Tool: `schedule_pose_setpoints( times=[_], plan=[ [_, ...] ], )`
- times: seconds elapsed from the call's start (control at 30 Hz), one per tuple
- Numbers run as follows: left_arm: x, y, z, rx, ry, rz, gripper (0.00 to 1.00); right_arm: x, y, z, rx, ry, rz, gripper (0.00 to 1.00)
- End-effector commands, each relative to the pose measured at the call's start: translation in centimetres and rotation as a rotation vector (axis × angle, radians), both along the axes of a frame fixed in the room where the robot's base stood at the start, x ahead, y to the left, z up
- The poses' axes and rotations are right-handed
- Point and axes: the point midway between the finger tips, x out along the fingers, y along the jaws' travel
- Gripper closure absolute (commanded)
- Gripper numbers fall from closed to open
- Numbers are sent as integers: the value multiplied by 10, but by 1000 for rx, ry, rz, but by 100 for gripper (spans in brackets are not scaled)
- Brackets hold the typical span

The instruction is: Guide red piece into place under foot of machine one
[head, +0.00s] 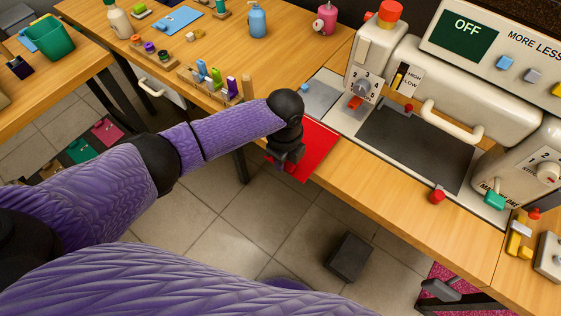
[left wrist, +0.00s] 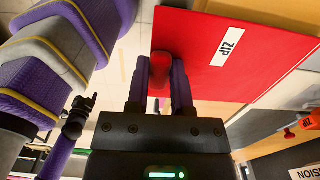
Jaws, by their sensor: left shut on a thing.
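The red piece (head: 318,146) is a flat red sheet at the front edge of the workbench, left of the dark plate of the machine. In the left wrist view the red piece (left wrist: 200,75) carries a white "ZIP" label. My left gripper (head: 285,160) is at its near edge, and in the left wrist view its fingers (left wrist: 160,85) are shut on a red tab there. The cream machine (head: 470,95) has an "OFF" screen. Partly hidden lettering at its lower right seems to read "MACHINE ONE". A small dark gripper-like end (left wrist: 75,118) shows in the left wrist view; its fingers are unclear.
A dark plate (head: 420,145) lies under the machine's arm, with a red knob (head: 437,196) at its front. A grey pad (head: 318,97) is behind the red sheet. A dark block (head: 349,257) is on the floor.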

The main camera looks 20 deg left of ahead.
Motion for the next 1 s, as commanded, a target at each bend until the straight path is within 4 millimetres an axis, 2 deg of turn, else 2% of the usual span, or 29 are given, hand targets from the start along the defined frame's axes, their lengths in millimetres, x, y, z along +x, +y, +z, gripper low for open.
schedule_pose_setpoints(
  times=[0.6,1.0],
  plan=[
    [28,-11,-3,-2,0,-1,100,-5,0,-29,-1,14,-1,19],
    [31,-12,-1,-1,-1,-1,100,-6,0,-30,0,14,0,19]
  ],
)
